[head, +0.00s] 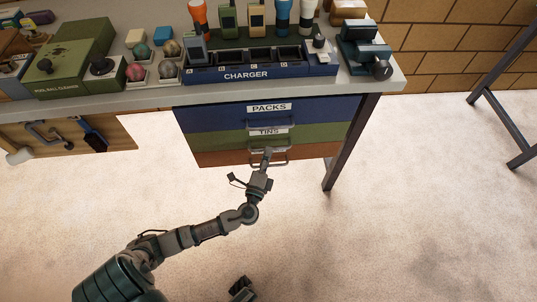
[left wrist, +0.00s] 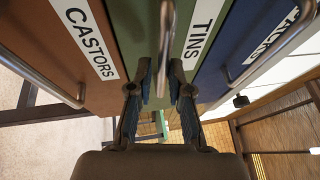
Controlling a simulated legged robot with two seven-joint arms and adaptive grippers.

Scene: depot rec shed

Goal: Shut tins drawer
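The tins drawer (head: 317,136) is the green middle one of three stacked drawers under the counter, between a blue drawer above and an orange-brown one below. In the head view its front looks about in line with the others; I cannot tell if it stands slightly out. The left wrist view shows its green front and TINS label (left wrist: 201,25) close up. My left gripper (head: 268,152) is at the drawer fronts. In the left wrist view its fingers (left wrist: 161,72) stand apart on either side of the tins handle (left wrist: 165,40), with a gap showing.
The packs drawer (head: 330,110) is above and the castors drawer (head: 220,159) below, each with a bar handle. A table leg (head: 350,145) stands right of the drawers. A dark part (head: 241,290) at the bottom edge may be my right gripper. Open floor lies in front.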

